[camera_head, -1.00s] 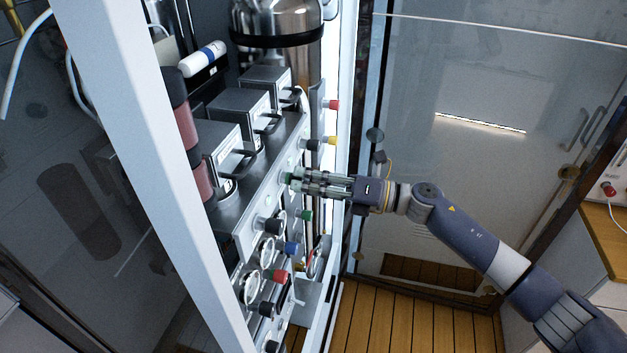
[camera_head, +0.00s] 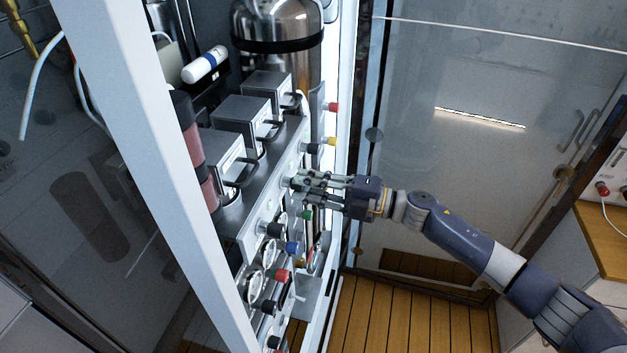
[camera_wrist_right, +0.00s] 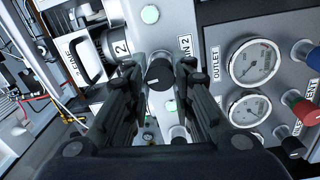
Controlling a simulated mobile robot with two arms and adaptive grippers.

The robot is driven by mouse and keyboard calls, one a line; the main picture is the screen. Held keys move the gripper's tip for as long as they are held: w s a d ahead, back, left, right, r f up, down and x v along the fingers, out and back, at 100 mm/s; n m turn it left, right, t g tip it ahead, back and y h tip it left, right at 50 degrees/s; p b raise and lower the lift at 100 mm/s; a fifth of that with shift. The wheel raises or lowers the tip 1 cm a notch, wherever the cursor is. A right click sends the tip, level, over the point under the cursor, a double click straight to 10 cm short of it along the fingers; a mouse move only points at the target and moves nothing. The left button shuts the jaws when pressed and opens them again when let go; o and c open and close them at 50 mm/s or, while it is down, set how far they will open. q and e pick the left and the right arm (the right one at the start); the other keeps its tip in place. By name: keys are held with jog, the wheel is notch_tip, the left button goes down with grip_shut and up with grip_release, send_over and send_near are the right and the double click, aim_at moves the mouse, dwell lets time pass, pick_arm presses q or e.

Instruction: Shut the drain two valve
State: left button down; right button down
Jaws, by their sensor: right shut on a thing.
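The drain two valve is a black knob (camera_wrist_right: 160,73) on the pale panel (camera_wrist_right: 214,14), beside a partly hidden label (camera_wrist_right: 186,46) ending in "IN 2". My right gripper (camera_head: 293,184) reaches the panel from the right in the head view. In the right wrist view its fingers (camera_wrist_right: 161,64) are closed around the knob, one on each side. The fingers hide most of the knob in the head view. My left gripper is in neither view.
Two round gauges (camera_wrist_right: 254,62) and blue, red and black knobs sit right of the valve in the wrist view. A white frame post (camera_head: 160,170) stands left of the panel. A glass door (camera_head: 470,160) stands behind my right arm.

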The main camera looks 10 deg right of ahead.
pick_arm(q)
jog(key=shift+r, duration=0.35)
pick_arm(e)
jog(key=shift+r+m, duration=0.25)
jog(key=shift+m, duration=0.35)
jog(key=c, duration=1.3)
grip_release()
jog(key=shift+c, duration=0.2)
jog(key=shift+s, duration=0.1)
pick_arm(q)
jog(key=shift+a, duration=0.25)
pick_arm(e)
jog(key=v, duration=1.2)
